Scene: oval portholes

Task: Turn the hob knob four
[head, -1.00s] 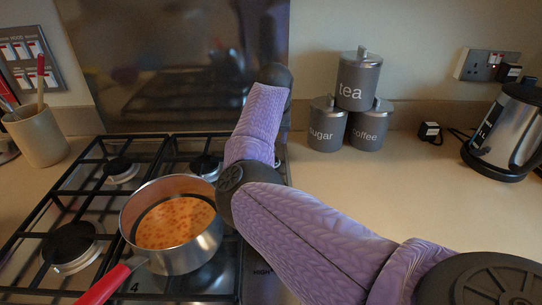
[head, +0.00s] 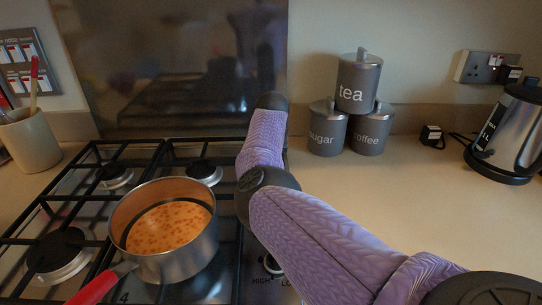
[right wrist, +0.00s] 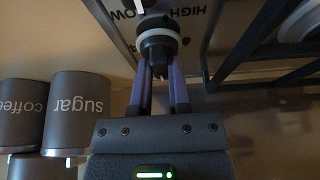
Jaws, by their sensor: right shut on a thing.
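In the right wrist view my right gripper (right wrist: 160,75) is shut on a dark round knob (right wrist: 158,45) with a pale ring at its base. The fingers grip it from either side. HIGH and LOW markings show on the panel beyond it; its number is not readable. In the head view my purple right arm hides the gripper and the held knob. Another knob (head: 272,264) shows partly beside the arm, above HIGH lettering, on the right strip of the hob (head: 225,262). A "4" shows near the hob's front edge. My left gripper is not in view.
A saucepan of beans (head: 166,250) with a red handle stands on the hob, left of my arm. Tea, sugar and coffee canisters (head: 358,85) are stacked behind the arm. A kettle (head: 510,135) stands at the far right.

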